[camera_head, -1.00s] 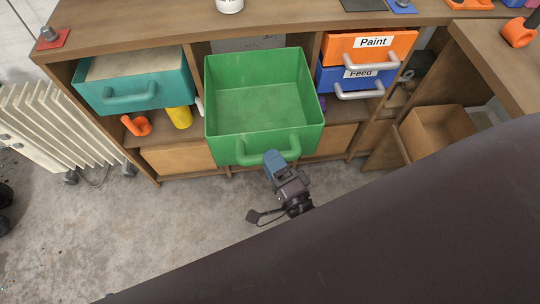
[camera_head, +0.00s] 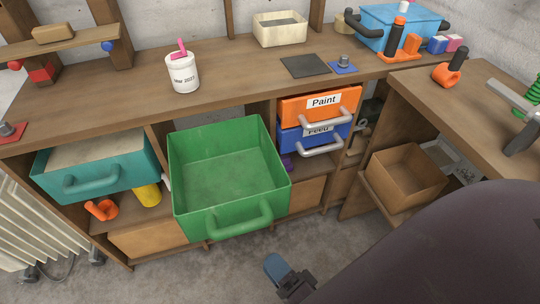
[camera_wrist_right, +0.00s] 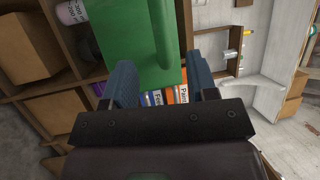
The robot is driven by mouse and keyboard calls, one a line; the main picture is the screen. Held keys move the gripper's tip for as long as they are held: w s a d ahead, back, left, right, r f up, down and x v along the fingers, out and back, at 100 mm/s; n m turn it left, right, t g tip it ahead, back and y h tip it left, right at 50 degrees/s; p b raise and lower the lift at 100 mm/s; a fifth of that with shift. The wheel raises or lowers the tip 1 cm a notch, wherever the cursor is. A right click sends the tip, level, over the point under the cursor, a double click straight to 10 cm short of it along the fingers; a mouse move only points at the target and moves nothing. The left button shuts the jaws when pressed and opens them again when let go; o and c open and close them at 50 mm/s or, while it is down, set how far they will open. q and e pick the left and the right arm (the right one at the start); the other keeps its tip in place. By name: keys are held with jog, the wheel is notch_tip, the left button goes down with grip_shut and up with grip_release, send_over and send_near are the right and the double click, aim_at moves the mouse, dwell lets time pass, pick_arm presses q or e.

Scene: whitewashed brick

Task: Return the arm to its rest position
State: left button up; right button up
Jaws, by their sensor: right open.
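My right gripper (camera_head: 284,276) is below and in front of the green drawer (camera_head: 228,172), apart from its handle, at the bottom of the head view. In the right wrist view its two blue fingers (camera_wrist_right: 162,85) are spread with nothing between them. The green drawer is pulled out and looks empty inside; it also shows in the right wrist view (camera_wrist_right: 130,38). My dark right arm covers the lower right of the head view. My left gripper is not in view.
A teal drawer (camera_head: 98,170) sticks out at the left. Orange Paint (camera_head: 318,103) and blue Feed (camera_head: 315,133) drawers sit right of the green one. A cardboard box (camera_head: 405,175) stands at the right under the side bench. The floor in front is clear.

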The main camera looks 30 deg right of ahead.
dwell(0.3)
pick_arm(q)
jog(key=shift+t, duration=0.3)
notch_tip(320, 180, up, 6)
jog(key=p, duration=0.7)
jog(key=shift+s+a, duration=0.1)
pick_arm(e)
jog(key=s+d+n+g+h, duration=0.1)
jog(key=s+d+n+g, duration=0.1)
jog(key=d+n+g, duration=0.2)
jog(key=s+d+r+n+g+h, duration=0.1)
jog(key=d+n+g, duration=0.3)
jog(key=d+n, duration=0.4)
jog(key=s+n, duration=0.1)
jog(key=n, duration=0.4)
jog(key=shift+s+d+g, duration=0.2)
jog(key=shift+s+g, duration=0.05)
jog(key=shift+g, duration=0.15)
